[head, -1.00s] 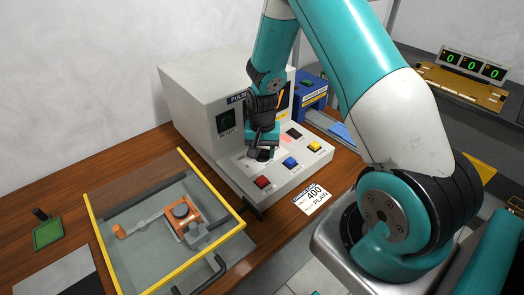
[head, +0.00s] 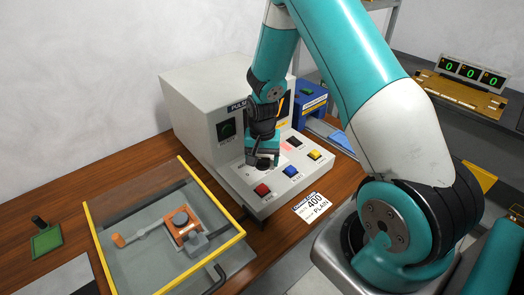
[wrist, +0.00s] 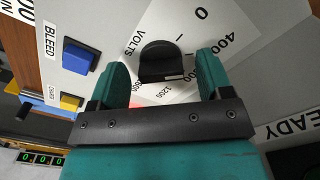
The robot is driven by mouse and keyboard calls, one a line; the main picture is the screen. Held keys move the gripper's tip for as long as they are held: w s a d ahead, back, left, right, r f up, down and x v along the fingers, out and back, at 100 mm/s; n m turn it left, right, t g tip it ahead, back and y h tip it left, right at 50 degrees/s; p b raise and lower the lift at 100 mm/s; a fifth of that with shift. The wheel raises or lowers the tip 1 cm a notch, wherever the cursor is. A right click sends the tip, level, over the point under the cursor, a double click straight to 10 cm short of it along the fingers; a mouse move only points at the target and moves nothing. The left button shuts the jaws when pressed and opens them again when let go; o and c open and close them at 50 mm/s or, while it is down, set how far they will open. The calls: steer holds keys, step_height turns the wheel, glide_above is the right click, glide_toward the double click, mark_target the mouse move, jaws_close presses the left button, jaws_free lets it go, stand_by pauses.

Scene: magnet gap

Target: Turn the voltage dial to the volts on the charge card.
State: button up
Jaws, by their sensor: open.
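The voltage dial (wrist: 160,60) is a black round knob on a white scale marked VOLTS. Its scale shows 0, 400 and 1200; other figures are partly hidden. A small pale mark shows on the knob's edge nearest my gripper; I cannot tell the exact reading. My gripper (wrist: 161,68) is open, with one finger on each side of the knob and visible gaps between. In the head view my gripper (head: 262,160) is low over the panel and covers much of the dial. The charge card (head: 314,206) lies in front of the panel and reads 400 and PLAIN.
The panel has a red button (head: 262,189), a blue button (head: 290,171) and a yellow button (head: 314,155). A yellow-edged clear guard (head: 165,225) stands at the left over an orange fixture. A display (head: 467,69) at the right reads zeros.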

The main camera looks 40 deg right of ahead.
mark_target(262, 160)
step_height(262, 160, up, 17)
steer(key=b, duration=0.1)
steer(key=shift+r+b, duration=0.2)
steer(key=shift+b, duration=0.15)
stand_by(0.3)
steer(key=s+a+r+n+y, duration=0.2)
steer(key=s+a+r+n, duration=0.2)
steer(key=s+a+n, duration=0.4)
steer(key=s+a+r+n+y, duration=0.2)
steer(key=s+a+r+n, duration=0.2)
steer(key=s+a, duration=1)
steer(key=n, duration=0.3)
steer(key=shift+a+r+n, duration=0.15)
steer(key=shift+a+n, duration=0.05)
steer(key=shift+n, duration=0.2)
steer(key=shift+d, duration=0.1)
